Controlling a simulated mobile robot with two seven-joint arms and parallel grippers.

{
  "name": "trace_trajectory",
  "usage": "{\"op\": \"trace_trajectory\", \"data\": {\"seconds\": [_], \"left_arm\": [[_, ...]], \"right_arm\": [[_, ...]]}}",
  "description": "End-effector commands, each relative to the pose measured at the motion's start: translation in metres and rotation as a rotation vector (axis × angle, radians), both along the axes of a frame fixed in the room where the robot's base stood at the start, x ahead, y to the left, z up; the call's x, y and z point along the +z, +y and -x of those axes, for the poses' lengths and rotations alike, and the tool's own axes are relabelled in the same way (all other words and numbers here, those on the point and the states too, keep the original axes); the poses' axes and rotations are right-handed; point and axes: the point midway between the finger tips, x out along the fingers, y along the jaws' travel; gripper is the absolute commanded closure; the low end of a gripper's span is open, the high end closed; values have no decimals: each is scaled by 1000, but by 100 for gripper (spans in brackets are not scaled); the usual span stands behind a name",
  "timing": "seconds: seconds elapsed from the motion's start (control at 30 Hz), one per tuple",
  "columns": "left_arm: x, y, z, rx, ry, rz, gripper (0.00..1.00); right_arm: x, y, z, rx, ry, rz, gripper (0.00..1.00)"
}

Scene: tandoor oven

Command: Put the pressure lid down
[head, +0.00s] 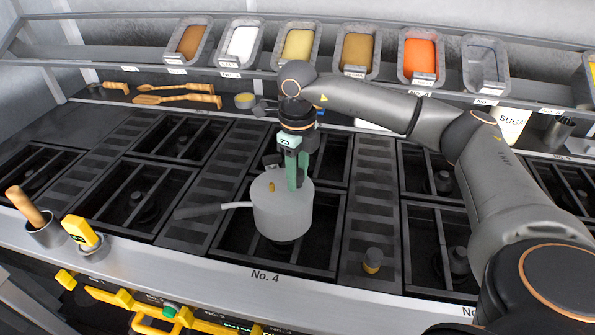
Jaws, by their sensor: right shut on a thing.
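A light grey pressure pot (283,218) stands on the burner above the "No. 4" label. Its long dark handle (200,211) points left. My left gripper is not in view.
Black burner grates (145,190) fill the counter around the pot. A shelf behind holds trays of coloured spices (299,44) and wooden utensils (178,98). A cup with a wooden handle (45,234) and a yellow-handled tool (85,235) stand at the front left.

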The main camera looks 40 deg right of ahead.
Motion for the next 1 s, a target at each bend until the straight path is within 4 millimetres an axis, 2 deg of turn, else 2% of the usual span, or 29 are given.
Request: {"op": "trace_trajectory", "data": {"seconds": [0.27, 0.3, 0.53, 0.83, 1.0], "left_arm": [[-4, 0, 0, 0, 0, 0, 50], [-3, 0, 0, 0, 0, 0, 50], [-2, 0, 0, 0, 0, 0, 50], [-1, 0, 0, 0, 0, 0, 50], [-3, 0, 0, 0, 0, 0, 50]], "right_arm": [[-3, 0, 0, 0, -2, -1, 100], [-3, 0, 0, 0, -1, 0, 59], [-3, 0, 0, 0, 0, 0, 33], [0, 0, 0, 0, -1, 0, 31], [18, 1, -1, -1, -5, -2, 31]]}}
